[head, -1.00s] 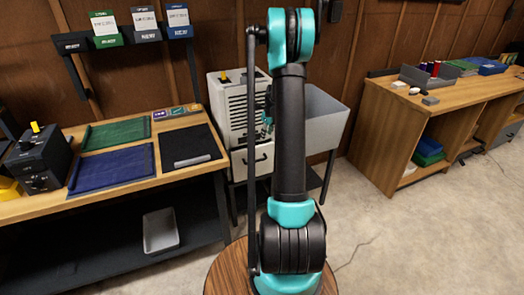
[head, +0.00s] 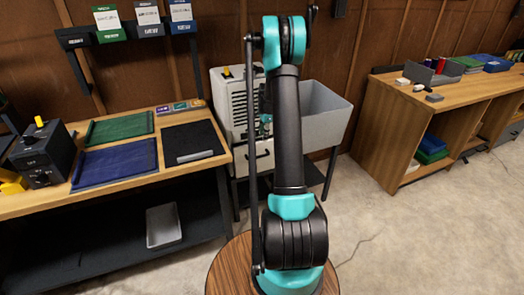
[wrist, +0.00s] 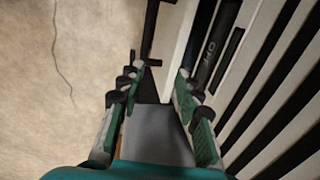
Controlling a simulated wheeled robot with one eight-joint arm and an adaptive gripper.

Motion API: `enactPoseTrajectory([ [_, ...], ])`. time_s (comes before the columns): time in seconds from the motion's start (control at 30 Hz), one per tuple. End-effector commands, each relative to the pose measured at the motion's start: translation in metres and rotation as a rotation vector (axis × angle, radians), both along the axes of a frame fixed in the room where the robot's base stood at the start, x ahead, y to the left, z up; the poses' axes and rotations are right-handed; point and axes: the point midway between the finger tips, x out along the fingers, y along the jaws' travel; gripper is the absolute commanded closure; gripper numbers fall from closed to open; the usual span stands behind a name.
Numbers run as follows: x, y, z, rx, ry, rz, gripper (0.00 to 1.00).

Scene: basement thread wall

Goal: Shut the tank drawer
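The tank drawer (head: 262,158) is the pale front with a dark handle low on the white louvred machine (head: 226,97), beside the table. My arm hides part of it, and I cannot tell how far out it stands. My gripper (head: 265,122) is mostly behind my arm, in front of the machine's louvres and above the drawer handle. In the wrist view my gripper (wrist: 158,75) has its two fingers apart with nothing held between them. The louvred machine face (wrist: 268,80) is to the right of the fingers. A grey surface shows between them lower down.
A grey open bin (head: 315,115) on dark legs stands right of the machine. A workbench (head: 110,180) with mats is at left, and a wooden bench (head: 375,130) is at right. The concrete floor between is mostly clear, with a thin crack or cord on it.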

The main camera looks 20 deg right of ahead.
Motion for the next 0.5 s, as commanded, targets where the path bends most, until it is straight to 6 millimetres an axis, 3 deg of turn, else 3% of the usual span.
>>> enactPoseTrajectory([
  [0.5,0.017,0.001,-0.095,0.000,0.001,-0.002,0.66],
])
